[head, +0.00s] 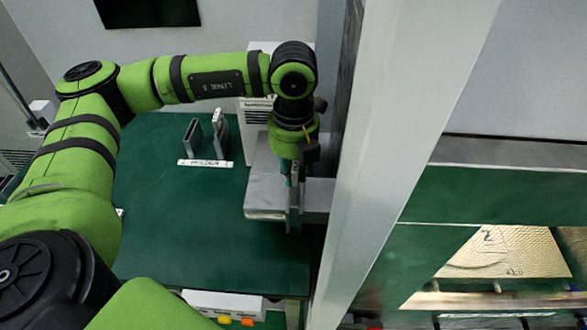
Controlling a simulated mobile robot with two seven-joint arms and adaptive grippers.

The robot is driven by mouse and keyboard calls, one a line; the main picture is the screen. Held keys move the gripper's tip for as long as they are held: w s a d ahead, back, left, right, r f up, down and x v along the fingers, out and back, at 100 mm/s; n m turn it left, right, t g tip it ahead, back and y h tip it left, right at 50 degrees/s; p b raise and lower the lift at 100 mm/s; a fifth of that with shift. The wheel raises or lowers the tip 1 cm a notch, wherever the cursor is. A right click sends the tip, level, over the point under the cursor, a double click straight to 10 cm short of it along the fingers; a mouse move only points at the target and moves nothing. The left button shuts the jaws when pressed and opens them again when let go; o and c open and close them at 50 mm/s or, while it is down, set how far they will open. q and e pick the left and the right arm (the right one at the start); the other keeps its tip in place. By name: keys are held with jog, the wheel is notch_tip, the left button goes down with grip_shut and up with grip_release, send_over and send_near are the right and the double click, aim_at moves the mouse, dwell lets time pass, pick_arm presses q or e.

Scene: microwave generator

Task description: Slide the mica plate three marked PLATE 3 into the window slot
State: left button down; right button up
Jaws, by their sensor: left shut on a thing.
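My left gripper (297,178) points down beside a grey metal block (265,190) on the green bench. It is shut on a thin, upright grey piece (294,215), seen nearly edge-on. I cannot read any marking on that piece, so I cannot tell whether it is PLATE 3. Its lower end is beside the block's right part; I cannot tell whether it is touching or in a slot. No window slot is clearly visible. My right gripper is not in view.
A pale upright post (390,150) stands close to the right of my gripper. Two upright grey pieces (192,138) stand behind a white label strip (205,163). A white box with coloured buttons (225,306) is at the front. The bench's (190,230) middle is clear.

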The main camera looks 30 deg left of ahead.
pick_arm(q)
jog(key=shift+f+b, duration=0.85)
jog(key=shift+f, duration=0.05)
jog(key=c, duration=1.1)
grip_release()
jog(key=shift+r, duration=0.1)
notch_tip(320, 180, up, 12)
jog(key=shift+f, duration=0.1)
